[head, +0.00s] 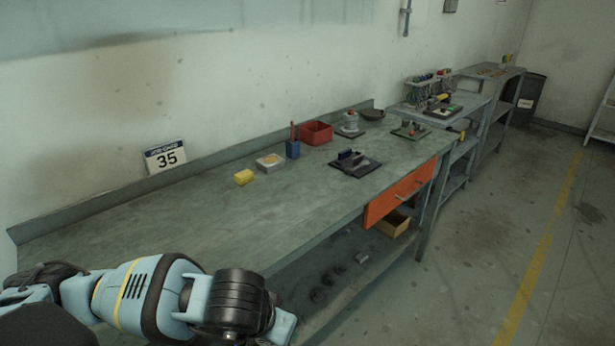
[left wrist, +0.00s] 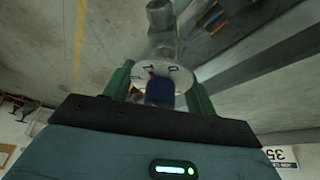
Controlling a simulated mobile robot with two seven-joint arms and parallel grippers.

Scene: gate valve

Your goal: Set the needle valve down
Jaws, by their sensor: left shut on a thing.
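In the left wrist view my left gripper (left wrist: 158,84), with green fingers, is shut on the needle valve (left wrist: 163,48). The valve shows a grey metal body, a round pale flange with holes and a dark blue part between the fingers. Its lower parts are partly hidden by the gripper. In the head view only my left arm shows at the lower left, and the gripper and valve are out of sight there. My right gripper is in neither view.
The long workbench (head: 190,222) has a wide bare stretch at its near left. A yellow block (head: 244,177), a grey tray (head: 270,162), a blue cup (head: 293,150), a red bin (head: 316,133) and a dark vise-like fixture (head: 353,163) stand farther along. An orange drawer (head: 400,193) is at the front.

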